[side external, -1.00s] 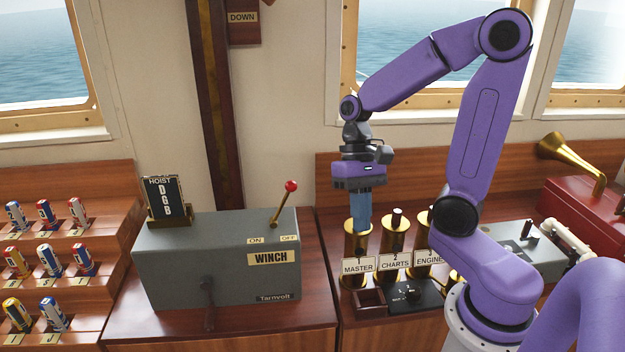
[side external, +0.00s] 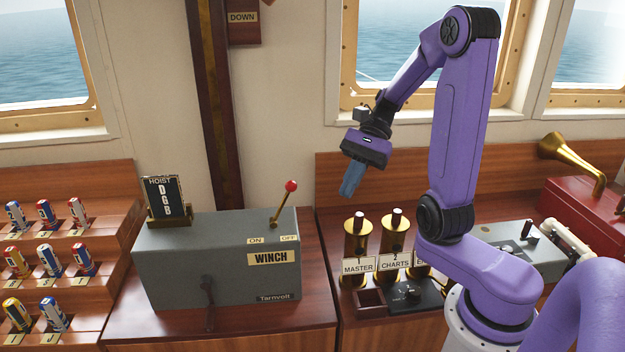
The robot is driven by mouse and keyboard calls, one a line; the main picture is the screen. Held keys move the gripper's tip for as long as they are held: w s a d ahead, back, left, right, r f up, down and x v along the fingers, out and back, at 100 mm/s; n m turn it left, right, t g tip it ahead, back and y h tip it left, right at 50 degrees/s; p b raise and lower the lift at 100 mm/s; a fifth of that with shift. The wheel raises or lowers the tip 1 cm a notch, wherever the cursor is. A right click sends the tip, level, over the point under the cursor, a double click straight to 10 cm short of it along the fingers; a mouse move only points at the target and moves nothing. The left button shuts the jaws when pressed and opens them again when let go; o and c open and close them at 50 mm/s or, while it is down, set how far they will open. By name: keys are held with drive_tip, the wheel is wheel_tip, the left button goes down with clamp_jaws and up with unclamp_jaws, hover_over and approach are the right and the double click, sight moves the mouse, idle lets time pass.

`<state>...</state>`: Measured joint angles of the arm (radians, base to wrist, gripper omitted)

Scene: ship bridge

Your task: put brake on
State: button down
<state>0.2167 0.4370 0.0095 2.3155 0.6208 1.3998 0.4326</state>
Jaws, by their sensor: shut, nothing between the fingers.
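The grey winch box (side external: 215,260), marked WINCH and Tarnvolt, stands on the wooden counter. A lever with a red knob (side external: 291,186) rises from its top right and leans right, toward the OFF label (side external: 289,238); the ON label (side external: 255,240) is to the left. No label reading brake is visible. A dark crank handle (side external: 209,305) hangs on the box's front. My gripper (side external: 348,194) is shut and empty, its blue fingers pointing down in the air right of the red knob and above the MASTER brass cylinder (side external: 355,245). It touches nothing.
Brass cylinders labelled MASTER and CHARTS (side external: 394,240) stand right of the winch, with another partly hidden behind my arm. A HOIST sign (side external: 165,200) stands on the box's left. Racked cartridges (side external: 46,212) are at far left, a brass horn (side external: 570,155) at far right. Air above the winch is free.

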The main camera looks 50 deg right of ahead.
drive_tip(key=d+r+m+t, duration=0.3)
drive_tip(key=d+m+t, duration=0.4)
drive_tip(key=m, duration=0.2)
drive_tip(key=shift+d+y, duration=0.3)
drive_tip(key=shift+w, duration=0.1)
drive_tip(key=w+a+r+x, duration=0.1)
drive_tip(key=r+x, duration=0.1)
drive_tip(key=x, duration=1)
drive_tip(key=shift+w+a, duration=0.2)
drive_tip(key=shift+a, duration=0.15)
drive_tip(key=shift+r, duration=0.15)
